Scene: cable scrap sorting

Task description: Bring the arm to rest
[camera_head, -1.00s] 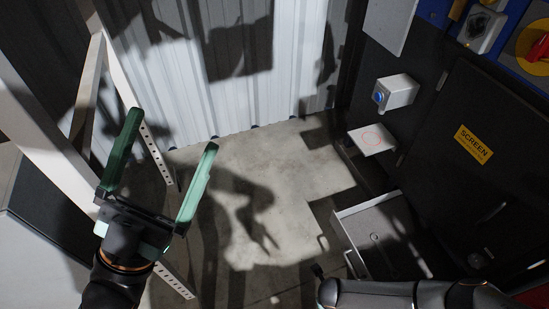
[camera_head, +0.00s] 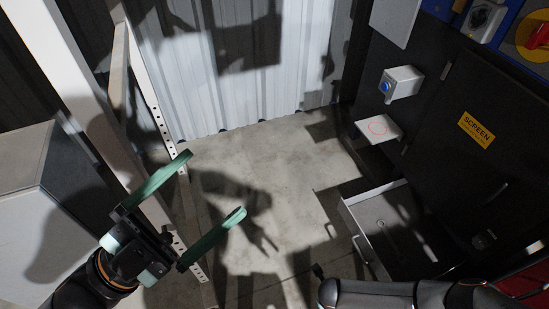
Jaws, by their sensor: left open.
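My left gripper (camera_head: 200,197) is at the lower left. Its two green fingers are spread wide apart with nothing between them, and they point up and to the right over the concrete floor. My right arm (camera_head: 400,293) shows only as a dark link along the bottom edge at the right. Its gripper is not in the picture.
A pale perforated metal frame (camera_head: 150,95) stands close behind the left gripper. A grey box (camera_head: 25,165) is at the left. The middle floor is clear.

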